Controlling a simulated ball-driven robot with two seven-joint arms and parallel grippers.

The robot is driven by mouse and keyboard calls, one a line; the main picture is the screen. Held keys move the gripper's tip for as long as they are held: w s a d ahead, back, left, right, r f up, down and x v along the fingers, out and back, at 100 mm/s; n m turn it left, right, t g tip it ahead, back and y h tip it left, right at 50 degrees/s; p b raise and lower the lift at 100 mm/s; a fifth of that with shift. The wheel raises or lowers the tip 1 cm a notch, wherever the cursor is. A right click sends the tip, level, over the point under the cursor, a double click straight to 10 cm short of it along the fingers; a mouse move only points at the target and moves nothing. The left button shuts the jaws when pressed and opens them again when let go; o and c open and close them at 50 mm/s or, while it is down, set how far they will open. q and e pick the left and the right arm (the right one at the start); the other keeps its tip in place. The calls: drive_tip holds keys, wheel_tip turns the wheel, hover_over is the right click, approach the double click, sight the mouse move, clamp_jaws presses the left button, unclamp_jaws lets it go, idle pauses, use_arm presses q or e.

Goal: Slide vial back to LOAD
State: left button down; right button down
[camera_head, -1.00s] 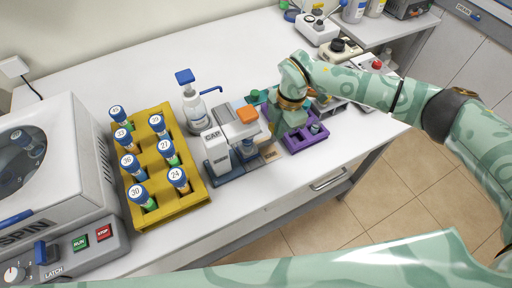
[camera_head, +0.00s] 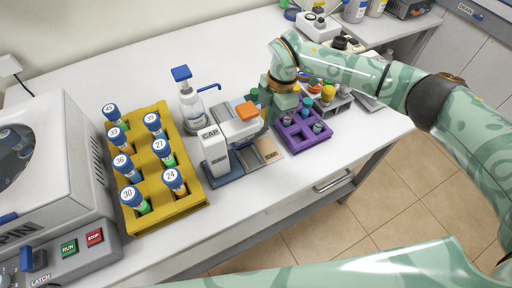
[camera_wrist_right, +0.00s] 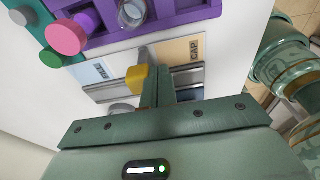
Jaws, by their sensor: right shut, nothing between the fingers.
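The capping machine stands mid-bench in the head view, with a white body (camera_head: 214,150) marked CAP and an orange-topped unit (camera_head: 247,111). Its sliding track (camera_wrist_right: 190,76) shows in the right wrist view, with a tan label reading CAP (camera_wrist_right: 184,50) and a pale blue label (camera_wrist_right: 97,72) I cannot read. A yellow piece (camera_wrist_right: 138,78) sits on the track, touching or close beside my fingers. My right gripper (camera_wrist_right: 159,84) is shut and empty, fingertips over the track; in the head view it is behind the machine. I cannot make out the vial clearly. My left gripper is not in view.
A purple tray (camera_head: 318,142) with several vials stands right of the machine. A yellow rack (camera_head: 188,200) of numbered blue-capped tubes, a pump bottle (camera_head: 191,108) and a SPIN centrifuge (camera_head: 60,165) are to the left. The bench front is clear.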

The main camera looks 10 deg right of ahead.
drive_tip(key=shift+w, duration=0.15)
drive_tip(key=shift+w+a+f+b, duration=0.1)
drive_tip(key=shift+w+a+b, duration=0.2)
drive_tip(key=shift+w+b, duration=0.4)
drive_tip(key=shift+w+a+b, duration=0.25)
drive_tip(key=shift+w+b, duration=0.4)
drive_tip(key=shift+s+r+p, duration=0.15)
drive_tip(key=shift+r+p, duration=0.05)
drive_tip(key=shift+p, duration=0.25)
drive_tip(key=shift+s+d+p, duration=0.15)
drive_tip(key=shift+s+p, duration=0.15)
drive_tip(key=shift+p, duration=0.2)
wheel_tip(320, 180, up, 8)
drive_tip(key=p, duration=0.6)
drive_tip(key=shift+f, duration=0.3)
drive_tip(key=shift+f, duration=0.1)
